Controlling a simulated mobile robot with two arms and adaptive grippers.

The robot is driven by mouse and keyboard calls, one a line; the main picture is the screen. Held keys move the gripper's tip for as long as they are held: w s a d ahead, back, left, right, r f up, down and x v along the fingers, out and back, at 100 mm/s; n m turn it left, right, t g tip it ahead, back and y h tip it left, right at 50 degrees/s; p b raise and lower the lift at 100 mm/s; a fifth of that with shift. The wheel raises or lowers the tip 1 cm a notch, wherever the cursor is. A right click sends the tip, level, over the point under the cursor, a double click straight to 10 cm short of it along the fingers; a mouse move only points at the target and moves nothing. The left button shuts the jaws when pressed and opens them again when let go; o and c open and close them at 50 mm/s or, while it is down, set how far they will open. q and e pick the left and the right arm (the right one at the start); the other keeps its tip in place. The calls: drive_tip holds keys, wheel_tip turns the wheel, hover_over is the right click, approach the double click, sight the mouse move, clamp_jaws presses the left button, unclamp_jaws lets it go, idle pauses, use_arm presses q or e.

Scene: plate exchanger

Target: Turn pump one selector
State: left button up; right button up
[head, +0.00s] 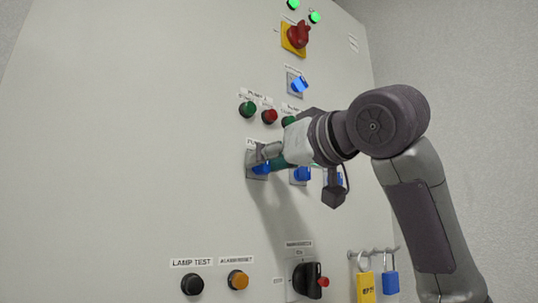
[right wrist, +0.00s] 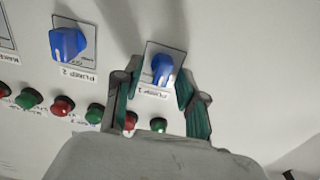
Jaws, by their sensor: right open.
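The pump one selector is a blue knob (head: 262,169) on a grey plate on the cabinet's front panel. In the right wrist view the blue knob (right wrist: 161,68) has its label, which seems to read PUMP 1, beside it. My right gripper (head: 266,158) is at this selector, partly covering it in the head view. In the right wrist view the fingers of my right gripper (right wrist: 154,84) are apart, one on each side of the knob. I cannot tell whether either finger touches it. My left gripper does not show.
A second blue selector (right wrist: 68,43) labelled PUMP 2 sits beside it. Green (head: 247,109) and red (head: 269,116) buttons are above. A red rotary switch (head: 298,36) is higher up. A black switch (head: 306,281) and padlocks (head: 390,282) are below. The panel's left side is bare.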

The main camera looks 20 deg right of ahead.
drive_tip(key=shift+w+a, duration=0.1)
clamp_jaws()
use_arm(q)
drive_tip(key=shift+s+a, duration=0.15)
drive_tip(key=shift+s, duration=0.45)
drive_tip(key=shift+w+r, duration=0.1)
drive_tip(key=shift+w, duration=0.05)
use_arm(e)
drive_tip(key=shift+n, duration=0.3)
use_arm(q)
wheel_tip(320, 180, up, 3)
drive_tip(key=p, duration=0.3)
use_arm(e)
drive_tip(key=n, duration=0.8)
drive_tip(key=shift+s+a+f, duration=0.1)
drive_tip(key=shift+s+a, duration=0.05)
drive_tip(key=shift+s, duration=0.05)
drive_tip(key=shift+n, duration=0.3)
